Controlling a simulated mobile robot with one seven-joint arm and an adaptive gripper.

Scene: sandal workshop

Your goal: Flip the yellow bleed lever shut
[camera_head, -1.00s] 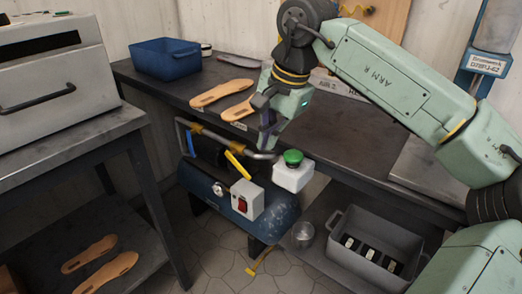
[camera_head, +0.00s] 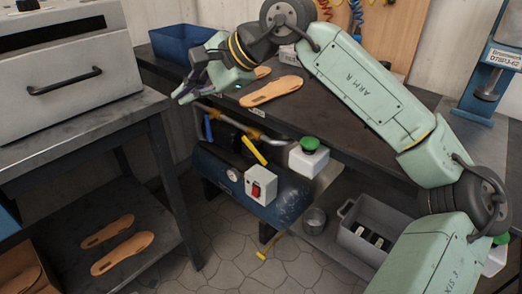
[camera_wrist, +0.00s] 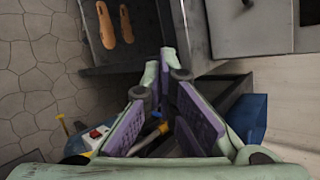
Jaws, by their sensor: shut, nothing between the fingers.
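A yellow lever (camera_head: 254,150) slants down to the right from the pipe (camera_head: 245,127) on top of the blue compressor tank (camera_head: 290,196). A second, thinner yellow lever (camera_head: 263,253) hangs low below the tank near the floor. I cannot tell which is the bleed lever. A blue lever (camera_head: 208,128) sits on the pipe's left part. My gripper (camera_head: 178,97) is shut and empty, up and left of the pipe, apart from both yellow levers. In the wrist view its fingers (camera_wrist: 164,62) hide much of the compressor; a bit of yellow (camera_wrist: 161,128) shows between them.
A red-switch box (camera_head: 260,185) and a green button (camera_head: 310,143) on a white box are at the compressor. The workbench (camera_head: 370,140) holds sandal soles (camera_head: 272,91) and a blue bin (camera_head: 180,42). A grey machine (camera_head: 70,60) stands left. A grey crate (camera_head: 365,232) is below right.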

